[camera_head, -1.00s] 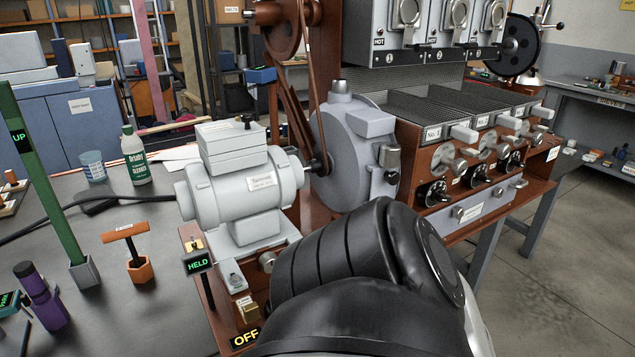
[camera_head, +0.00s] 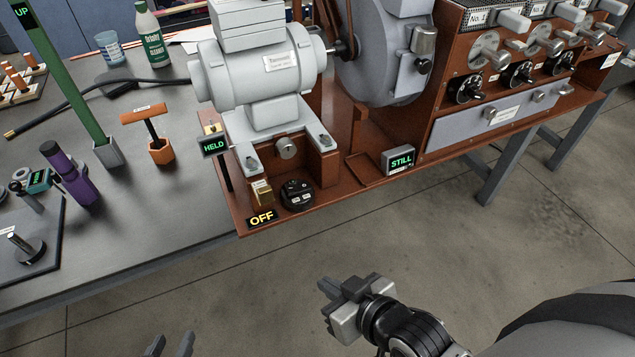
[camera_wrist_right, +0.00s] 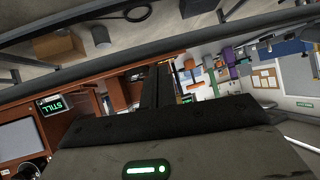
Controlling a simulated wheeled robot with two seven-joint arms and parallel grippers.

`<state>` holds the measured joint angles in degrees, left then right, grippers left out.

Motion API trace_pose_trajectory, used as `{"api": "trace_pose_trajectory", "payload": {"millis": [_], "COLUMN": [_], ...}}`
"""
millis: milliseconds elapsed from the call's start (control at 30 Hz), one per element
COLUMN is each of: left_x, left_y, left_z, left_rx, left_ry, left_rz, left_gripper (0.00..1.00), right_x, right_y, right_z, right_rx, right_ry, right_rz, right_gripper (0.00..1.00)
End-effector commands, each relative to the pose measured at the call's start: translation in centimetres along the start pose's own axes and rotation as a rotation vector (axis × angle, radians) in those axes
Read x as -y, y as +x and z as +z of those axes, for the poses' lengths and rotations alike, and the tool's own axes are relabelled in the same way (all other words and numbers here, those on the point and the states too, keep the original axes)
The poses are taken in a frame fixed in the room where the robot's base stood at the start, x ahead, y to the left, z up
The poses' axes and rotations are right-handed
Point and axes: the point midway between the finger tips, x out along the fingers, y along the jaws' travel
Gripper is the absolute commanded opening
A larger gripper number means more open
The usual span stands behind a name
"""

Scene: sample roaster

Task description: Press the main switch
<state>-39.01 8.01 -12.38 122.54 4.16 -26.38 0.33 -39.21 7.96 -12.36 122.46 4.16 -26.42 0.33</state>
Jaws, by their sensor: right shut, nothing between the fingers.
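At the front left corner of the brown roaster base is a brass switch (camera_head: 262,190) with a small plate, just above a yellow OFF sign (camera_head: 262,218). A black round fitting (camera_head: 297,194) sits just right of it. The plate's lettering is too small to read. My right gripper (camera_head: 328,289) is shut and empty, over the floor in front of the base, below and right of the switch and apart from it. Its fingers (camera_wrist_right: 155,88) also show in the right wrist view. My left gripper (camera_head: 170,346) shows only two separated fingertips at the bottom edge.
The grey motor (camera_head: 262,75) stands behind the switch. A HELD sign (camera_head: 214,146) on a post is to its left and a STILL sign (camera_head: 400,160) to its right. An orange T-handle (camera_head: 160,150) and a purple tool (camera_head: 70,178) stand on the dark bench. Open floor lies in front.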

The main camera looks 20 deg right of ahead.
Motion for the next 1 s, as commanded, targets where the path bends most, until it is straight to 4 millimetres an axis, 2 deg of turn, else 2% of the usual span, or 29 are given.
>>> {"api": "trace_pose_trajectory", "payload": {"millis": [167, 200, 267, 400, 533, 600, 867, 1000], "left_x": [0.0, 0.0, 0.0, 0.0, -0.1, -0.1, -0.1, -0.1], "left_y": [0.0, 0.1, 0.2, 0.5, 0.4, 0.3, 0.2, 0.3], "left_z": [0.2, 0.3, 0.5, 0.9, 0.7, 0.4, 0.3, 0.4], "left_rx": [0.003, 0.003, 0.003, 0.002, -0.006, -0.013, -0.014, -0.013], "left_ry": [-0.001, -0.001, -0.003, -0.012, -0.016, -0.017, -0.019, -0.020], "left_rz": [0.000, 0.000, 0.001, 0.005, 0.008, 0.009, 0.008, 0.008], "left_gripper": [0.36, 0.36, 0.36, 0.36, 0.36, 0.36, 0.36, 0.36], "right_x": [-0.1, -0.5, -1.5, -4.3, -5.8, -6.1, -6.1, -6.2], "right_y": [0.1, 0.6, 1.9, 4.8, 5.8, 5.9, 5.9, 6.6], "right_z": [-0.4, -1.0, -2.9, -8.7, -12.2, -12.8, -12.8, -13.0], "right_rx": [-0.010, -0.030, -0.087, -0.262, -0.364, -0.380, -0.379, -0.380], "right_ry": [0.000, 0.007, 0.030, 0.115, 0.168, 0.179, 0.178, 0.177], "right_rz": [0.002, 0.012, 0.040, 0.112, 0.142, 0.148, 0.147, 0.147], "right_gripper": [0.00, 0.00, 0.00, 0.00, 0.00, 0.00, 0.00, 0.00]}}
